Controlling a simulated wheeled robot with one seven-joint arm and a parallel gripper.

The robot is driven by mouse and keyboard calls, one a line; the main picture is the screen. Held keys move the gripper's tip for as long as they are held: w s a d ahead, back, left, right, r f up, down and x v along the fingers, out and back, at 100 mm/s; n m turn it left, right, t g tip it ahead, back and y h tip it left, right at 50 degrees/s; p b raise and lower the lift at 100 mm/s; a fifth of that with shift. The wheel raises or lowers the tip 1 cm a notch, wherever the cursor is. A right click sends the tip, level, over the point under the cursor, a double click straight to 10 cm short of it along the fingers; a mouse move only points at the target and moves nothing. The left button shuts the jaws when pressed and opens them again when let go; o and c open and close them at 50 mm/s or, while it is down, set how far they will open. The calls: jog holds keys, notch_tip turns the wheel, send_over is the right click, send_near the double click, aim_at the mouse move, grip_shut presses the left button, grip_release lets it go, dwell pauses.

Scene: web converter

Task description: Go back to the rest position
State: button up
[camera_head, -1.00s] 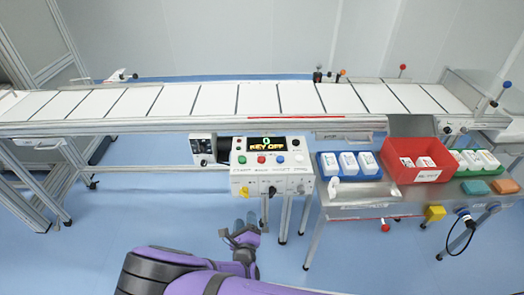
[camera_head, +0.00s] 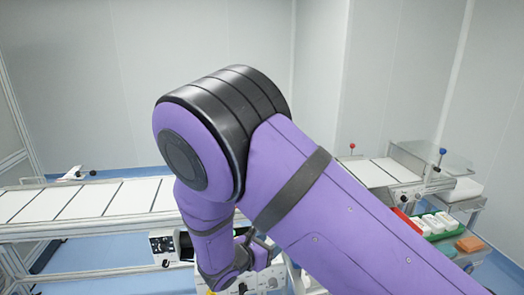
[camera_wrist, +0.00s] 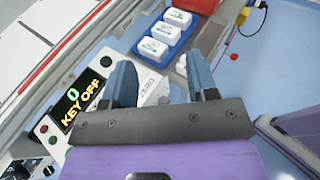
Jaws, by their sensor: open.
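My gripper (camera_wrist: 165,82) shows in the wrist view with its two blue-grey fingers apart and nothing between them. It points over the control box (camera_wrist: 50,130), whose display (camera_wrist: 80,105) reads "0" and "KEY OFF". In the head view my purple arm is raised and fills the middle of the picture.
The conveyor (camera_head: 115,197) with white panels runs behind my arm. In the wrist view a blue tray (camera_wrist: 180,18) of white containers stands beyond the fingers. A side table holds an orange block (camera_head: 470,244). Blue floor is open at the right (camera_wrist: 290,60).

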jog(key=s+d+r+m+g+y, duration=0.25)
jog(key=d+r+m+g, duration=0.25)
jog(key=d+r+m, duration=0.4)
jog(key=s+d+r+m+g+y, duration=0.1)
jog(key=s+d+r+m+g, duration=0.4)
jog(key=d+r, duration=0.65)
jog(key=s+d+r+m+t+y, duration=0.2)
jog(key=s+r+m, duration=0.4)
jog(key=s, duration=0.3)
jog(key=s+d+r+m+t+y, duration=0.2)
jog(key=s+d+r+m+y, duration=0.3)
jog(key=s, duration=0.5)
jog(key=shift+s+d+r+m, duration=0.15)
jog(key=shift+d+r+m, duration=0.45)
jog(key=shift+m, duration=0.8)
